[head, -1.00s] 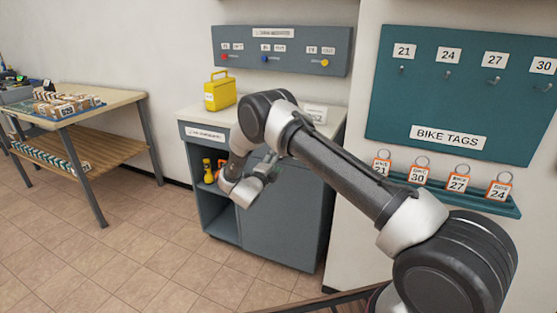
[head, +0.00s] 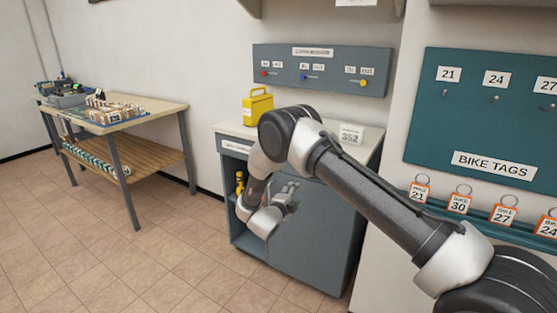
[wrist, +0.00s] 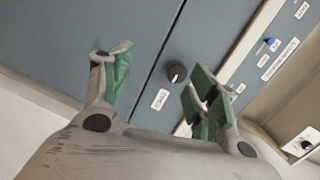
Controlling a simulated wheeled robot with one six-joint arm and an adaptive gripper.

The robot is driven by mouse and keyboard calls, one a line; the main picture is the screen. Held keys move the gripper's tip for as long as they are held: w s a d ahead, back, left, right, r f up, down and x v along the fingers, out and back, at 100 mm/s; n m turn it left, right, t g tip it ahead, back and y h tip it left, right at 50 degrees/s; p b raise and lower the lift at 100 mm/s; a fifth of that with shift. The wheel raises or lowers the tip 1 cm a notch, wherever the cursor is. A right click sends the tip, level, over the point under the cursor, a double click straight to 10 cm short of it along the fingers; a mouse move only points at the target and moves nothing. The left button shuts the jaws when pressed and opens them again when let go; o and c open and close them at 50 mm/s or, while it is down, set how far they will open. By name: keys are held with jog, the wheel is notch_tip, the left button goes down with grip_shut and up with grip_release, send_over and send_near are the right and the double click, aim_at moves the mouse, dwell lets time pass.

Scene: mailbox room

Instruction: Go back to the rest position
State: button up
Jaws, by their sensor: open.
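My gripper (head: 284,196) is in front of the grey cabinet (head: 310,232) in the head view, at the end of my bent arm. In the wrist view my gripper (wrist: 157,80) has its green-padded fingers spread apart with nothing between them. Beyond the fingers is the grey cabinet front with a dark round knob (wrist: 176,72) and a small white label (wrist: 160,99). The fingers look apart from the knob. Part of the cabinet is hidden behind my arm.
A yellow container (head: 257,106) stands on the cabinet top. The teal bike tags board (head: 485,110) hangs at right, above a ledge with several tags (head: 459,203). A table (head: 155,113) with parcels stands at left. The tiled floor (head: 130,255) between is clear.

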jog(key=s+a+f+n+g+y, duration=0.2)
jog(key=a+f+n+y, duration=0.3)
jog(key=f, duration=0.3)
jog(key=s+a+r+n+g+y, duration=0.3)
jog(key=s+n+g+y, duration=0.3)
jog(key=n, duration=0.3)
jog(key=s+d+r+n+h, duration=0.1)
jog(key=s+d+r+n, duration=0.1)
jog(key=s+d+r, duration=0.8)
jog(key=s+d+r+n+g+h, duration=0.1)
jog(key=s+d+r+n, duration=0.2)
jog(key=s+d+r, duration=0.7)
jog(key=s+d+r+n+g, duration=0.1)
jog(key=s+d+r+n, duration=0.2)
jog(key=s+d+r, duration=0.8)
jog(key=s+r, duration=0.8)
jog(key=s, duration=0.1)
jog(key=shift+r+h, duration=0.15)
jog(key=shift+h, duration=0.25)
jog(key=shift+d, duration=0.1)
